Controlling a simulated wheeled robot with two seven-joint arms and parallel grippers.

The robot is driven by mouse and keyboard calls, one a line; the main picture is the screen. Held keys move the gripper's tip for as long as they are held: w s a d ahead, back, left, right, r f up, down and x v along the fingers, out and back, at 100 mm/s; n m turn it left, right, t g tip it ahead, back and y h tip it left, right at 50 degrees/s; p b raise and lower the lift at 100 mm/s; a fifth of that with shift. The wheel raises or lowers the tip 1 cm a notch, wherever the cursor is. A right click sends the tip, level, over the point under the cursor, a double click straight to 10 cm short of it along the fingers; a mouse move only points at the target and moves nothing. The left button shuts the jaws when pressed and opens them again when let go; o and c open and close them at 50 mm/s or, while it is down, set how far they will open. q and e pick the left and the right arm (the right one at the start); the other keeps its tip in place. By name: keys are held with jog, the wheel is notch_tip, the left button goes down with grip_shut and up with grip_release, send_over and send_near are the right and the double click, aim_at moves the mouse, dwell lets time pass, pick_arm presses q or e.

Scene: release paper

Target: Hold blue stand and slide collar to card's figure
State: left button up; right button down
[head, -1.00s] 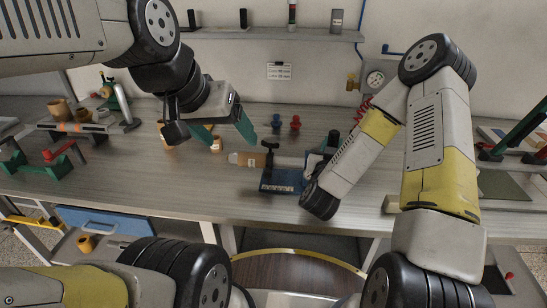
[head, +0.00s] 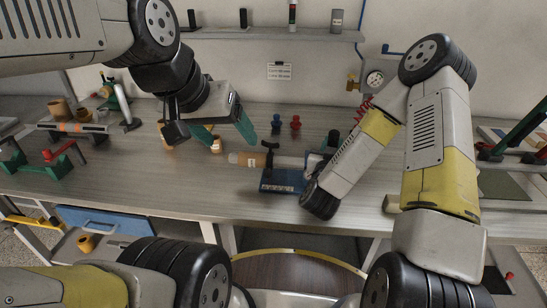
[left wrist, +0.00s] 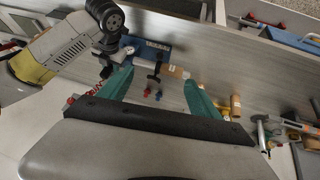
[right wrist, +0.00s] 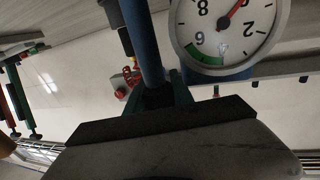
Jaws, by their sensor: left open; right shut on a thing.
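The blue stand (head: 281,184) has a low labelled base on the bench, with a black T-shaped screw (head: 268,153) above it. A tan cylindrical piece (head: 247,160) lies level and sticks out to its left; I cannot tell clearly which part is the collar. My left gripper (head: 224,137) is open and empty, above and left of it. The stand (left wrist: 152,48) and tan piece (left wrist: 177,72) also show in the left wrist view. My right gripper (right wrist: 152,92) is shut on a blue upright part; in the head view my wrist hides its fingers. A small printed card (head: 279,71) hangs on the wall, its figure too small to read.
Blue (head: 276,122) and red (head: 295,122) small pieces stand behind the stand. A small tan piece (head: 216,145) is near my left fingers.

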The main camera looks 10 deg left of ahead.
pick_arm(q)
jog(key=shift+w, duration=0.15)
jog(key=c, duration=0.6)
jog(key=n+g+y, duration=0.1)
jog(key=g+y, duration=0.3)
jog(key=g, duration=0.2)
send_over(268, 170)
jog(key=d, duration=0.2)
notch_tip(268, 170, down, 11)
jog(key=f, duration=0.3)
jog(key=a+f, duration=0.1)
jog(key=f, duration=0.6)
jog(key=shift+a+f, duration=0.35)
jog(key=shift+f, duration=0.05)
grip_shut()
